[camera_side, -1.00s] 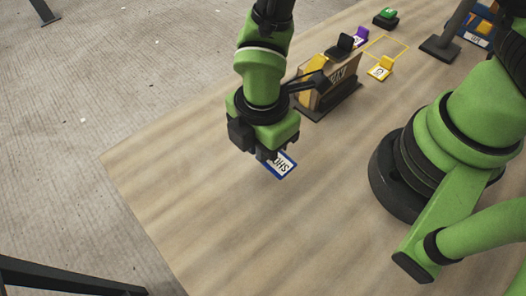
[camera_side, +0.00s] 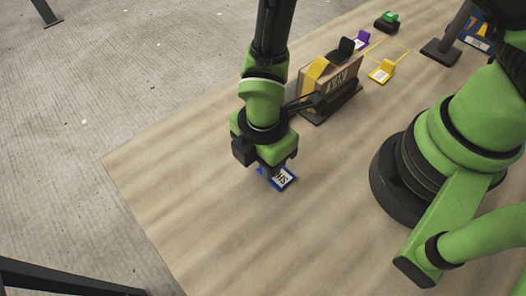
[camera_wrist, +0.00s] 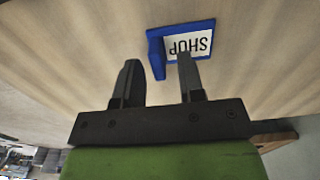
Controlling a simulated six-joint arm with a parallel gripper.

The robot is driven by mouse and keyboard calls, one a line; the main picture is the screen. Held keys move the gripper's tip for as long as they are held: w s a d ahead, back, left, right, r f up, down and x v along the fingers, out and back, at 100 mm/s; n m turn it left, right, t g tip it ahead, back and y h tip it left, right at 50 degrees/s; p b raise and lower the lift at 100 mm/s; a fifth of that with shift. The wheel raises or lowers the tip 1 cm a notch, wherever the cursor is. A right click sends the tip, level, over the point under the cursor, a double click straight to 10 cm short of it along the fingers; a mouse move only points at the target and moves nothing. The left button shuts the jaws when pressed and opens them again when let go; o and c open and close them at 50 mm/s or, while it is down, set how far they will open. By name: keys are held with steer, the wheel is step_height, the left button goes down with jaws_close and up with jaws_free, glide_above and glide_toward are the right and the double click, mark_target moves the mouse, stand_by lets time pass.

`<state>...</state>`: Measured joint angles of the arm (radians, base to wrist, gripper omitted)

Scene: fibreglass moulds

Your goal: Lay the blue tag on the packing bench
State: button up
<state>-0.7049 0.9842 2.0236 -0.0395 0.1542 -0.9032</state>
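The blue tag (camera_side: 284,180) has a white "SHOP" label. It appears to lie flat on the bare wooden packing bench (camera_side: 210,215), left of my arm's base. In the wrist view the tag (camera_wrist: 188,42) shows its label upside down, with a raised blue tab at its left end. My gripper (camera_side: 270,172) is just over the tag. In the wrist view its two fingers (camera_wrist: 158,62) stand apart, with the tab in the gap between them and clear space on both sides. One fingertip overlaps the label's edge from this angle.
A cardboard box (camera_side: 335,80) stands on a dark base behind my gripper. Beyond it are a yellow tag (camera_side: 382,71), a purple tag (camera_side: 362,41), a yellow outlined square and a green item (camera_side: 388,19) on a black block. The bench's front and left are clear.

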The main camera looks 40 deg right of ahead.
step_height(320, 180, up, 12)
steer(key=shift+r, duration=0.2)
steer(key=s+d+r+m+t+y, duration=0.1)
steer(key=s+d+r+m+t, duration=0.2)
steer(key=d+r+m, duration=0.4)
steer(key=s+d+r+m+t+y, duration=0.1)
steer(key=s+d+r+m+t, duration=0.3)
steer(key=d+r+m, duration=0.4)
step_height(320, 180, up, 3)
steer(key=m, duration=0.7)
steer(key=shift+d, duration=0.2)
